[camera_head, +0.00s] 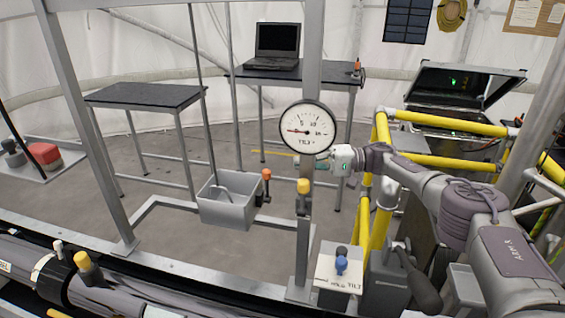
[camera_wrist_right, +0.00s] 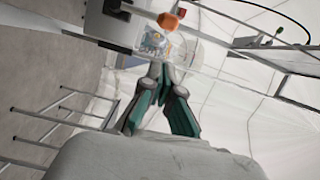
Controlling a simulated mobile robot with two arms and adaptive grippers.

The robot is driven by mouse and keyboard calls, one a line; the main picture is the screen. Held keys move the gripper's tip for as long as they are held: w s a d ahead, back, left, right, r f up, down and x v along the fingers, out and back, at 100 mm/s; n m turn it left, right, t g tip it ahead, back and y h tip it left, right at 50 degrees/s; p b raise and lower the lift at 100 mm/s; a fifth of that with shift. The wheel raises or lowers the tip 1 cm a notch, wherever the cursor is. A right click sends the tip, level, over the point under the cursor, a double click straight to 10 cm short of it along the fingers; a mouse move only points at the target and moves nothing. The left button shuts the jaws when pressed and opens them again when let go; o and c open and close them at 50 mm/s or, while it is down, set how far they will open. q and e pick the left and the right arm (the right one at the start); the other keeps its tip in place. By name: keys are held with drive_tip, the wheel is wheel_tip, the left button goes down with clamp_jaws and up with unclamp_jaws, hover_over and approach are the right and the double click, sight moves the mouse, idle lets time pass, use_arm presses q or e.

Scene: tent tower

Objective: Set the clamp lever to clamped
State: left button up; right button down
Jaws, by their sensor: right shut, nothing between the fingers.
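A lever with an orange knob (camera_head: 266,174) stands upright on a dark mount at the right side of a hanging grey bin (camera_head: 228,208). The orange knob also shows in the right wrist view (camera_wrist_right: 168,21), beyond the fingertips and apart from them. No label marks it as the clamp lever. My right gripper (camera_head: 322,165) is just below the round gauge, at the upright post, and is partly hidden by its own wrist. In the right wrist view its fingers (camera_wrist_right: 160,68) are together and empty. My left gripper is not in view.
A dial gauge (camera_head: 307,127) and a yellow-capped fitting (camera_head: 303,188) are on the grey post (camera_head: 302,235). Yellow rails (camera_head: 381,190) stand near my right arm. A blue-knobbed control (camera_head: 341,262) sits low in front.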

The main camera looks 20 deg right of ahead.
sight(267, 185)
drive_tip(key=s+a+p, duration=0.1)
drive_tip(key=a+p, duration=0.2)
drive_tip(key=a, duration=0.3)
drive_tip(key=shift+f+p, duration=0.15)
drive_tip(key=shift+p, duration=0.15)
drive_tip(key=shift+s, duration=0.1)
drive_tip(key=shift+s+a+r+n+h+p, duration=0.1)
drive_tip(key=shift+s+a+n+h+p, duration=0.15)
drive_tip(key=shift+n, duration=0.2)
drive_tip(key=shift+s+r+n+h+p, duration=0.15)
drive_tip(key=shift+n+p, duration=0.15)
drive_tip(key=shift+n, duration=0.15)
drive_tip(key=shift+n, duration=0.3)
